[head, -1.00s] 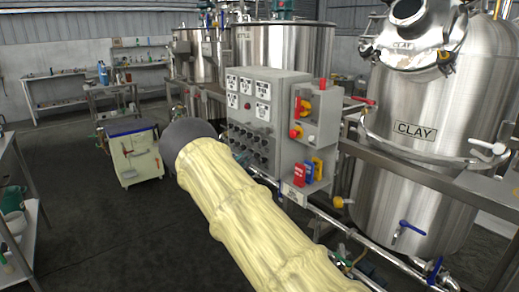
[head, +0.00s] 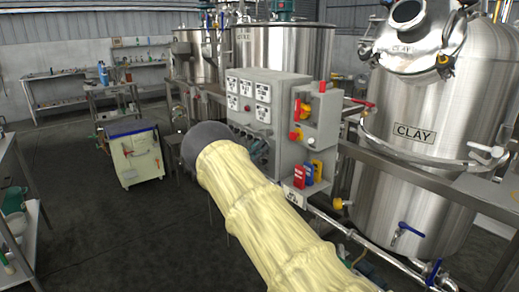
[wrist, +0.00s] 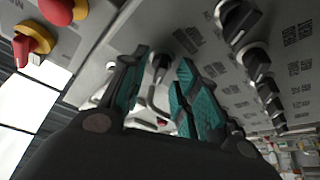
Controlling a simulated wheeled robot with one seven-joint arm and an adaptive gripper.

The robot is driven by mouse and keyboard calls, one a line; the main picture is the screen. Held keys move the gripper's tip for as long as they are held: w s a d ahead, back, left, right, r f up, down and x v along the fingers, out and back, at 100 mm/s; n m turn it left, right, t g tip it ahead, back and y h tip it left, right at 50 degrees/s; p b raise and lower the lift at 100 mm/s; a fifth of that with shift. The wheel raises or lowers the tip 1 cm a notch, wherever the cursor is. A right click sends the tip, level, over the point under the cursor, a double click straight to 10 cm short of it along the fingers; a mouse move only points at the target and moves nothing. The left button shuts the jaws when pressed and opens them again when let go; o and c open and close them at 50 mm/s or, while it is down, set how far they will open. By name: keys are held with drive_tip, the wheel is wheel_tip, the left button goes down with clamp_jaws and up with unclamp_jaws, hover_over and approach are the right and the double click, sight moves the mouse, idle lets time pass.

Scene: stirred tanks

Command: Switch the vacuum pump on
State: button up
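The grey control cabinet (head: 292,112) stands at the middle of the head view, with meters above and rows of black rotary switches (head: 240,133) on its front. More black switches (wrist: 256,62) run in a row to the right. The labels are too blurred to tell which switch is the vacuum pump's.
The CLAY tank (head: 415,160) and a steel rail stand right of the cabinet. A white cart (head: 136,152) stands to the left.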

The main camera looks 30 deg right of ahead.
drive_tip(key=shift+c, duration=0.4)
clamp_jaws()
drive_tip(key=shift+f+m+b, duration=0.15)
drive_tip(key=shift+m+b, duration=0.15)
drive_tip(key=shift+b, duration=0.1)
drive_tip(key=shift+w+m+g+h+b, duration=0.1)
drive_tip(key=shift+m+g+b, duration=1.35)
drive_tip(key=shift+m+b, duration=1.05)
drive_tip(key=shift+w+m+g+h+b, duration=0.1)
drive_tip(key=shift+m+g+b, duration=1.65)
drive_tip(key=shift+m, duration=1.3)
drive_tip(key=shift+w+m+g+h+b, duration=0.1)
drive_tip(key=shift+m+g+b, duration=1)
drive_tip(key=shift+m+b, duration=1.55)
drive_tip(key=shift+m, duration=0.3)
